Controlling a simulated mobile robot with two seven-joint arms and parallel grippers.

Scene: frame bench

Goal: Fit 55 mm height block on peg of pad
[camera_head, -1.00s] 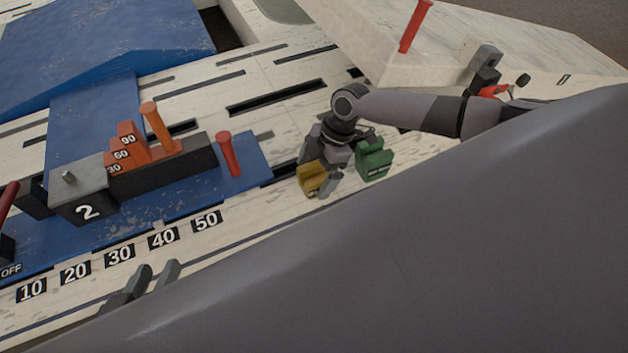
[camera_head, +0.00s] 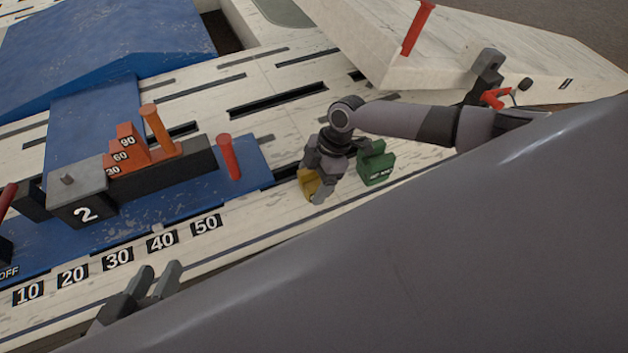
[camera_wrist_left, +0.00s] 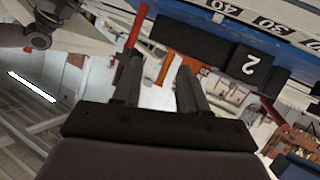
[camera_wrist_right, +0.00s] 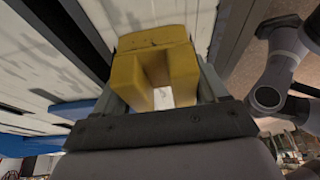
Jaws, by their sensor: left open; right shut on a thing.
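A yellow block (camera_head: 308,184) with a notch is between the fingers of my right gripper (camera_head: 314,190), which is shut on it. It fills the middle of the right wrist view (camera_wrist_right: 150,47). A green block (camera_head: 376,166) stands on the bench just right of that gripper; its label is too small to read. I cannot tell which block is 55 mm high. My left gripper (camera_head: 152,284) is open and empty at the front edge.
A stepped orange gauge (camera_head: 127,150) and an orange post (camera_head: 160,130) stand on a dark bar on the blue pad. A red post (camera_head: 229,157) stands at its right end. Number labels (camera_head: 118,257) run along the front. A white raised slab (camera_head: 440,50) is at the back right.

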